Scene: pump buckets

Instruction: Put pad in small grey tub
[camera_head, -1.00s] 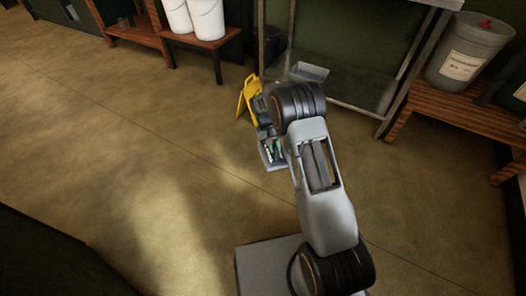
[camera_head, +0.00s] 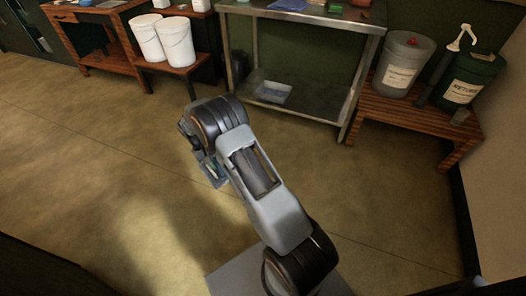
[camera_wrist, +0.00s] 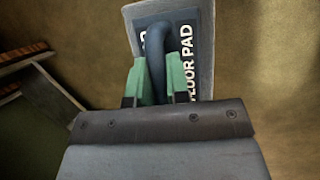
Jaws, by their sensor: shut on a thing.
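In the wrist view, my gripper (camera_wrist: 158,88) has its green fingers shut on the dark, curved handle of the pad (camera_wrist: 186,50). The pad is a grey block with a dark face lettered "FLOOR PAD"; the fingers and handle hide part of the lettering. In the head view, the edge of the pad (camera_head: 212,173) shows below my arm, which hides most of my gripper. A small grey tub (camera_head: 272,92) sits on the lower shelf of the metal table, to the right of and beyond the pad.
The metal table (camera_head: 300,20) has legs at its corners and a top above the tub's shelf. White buckets (camera_head: 177,42) stand on a low bench to the left. A grey bucket (camera_head: 401,68) and a green pump bucket (camera_head: 468,80) stand on a right bench. Open floor lies in front.

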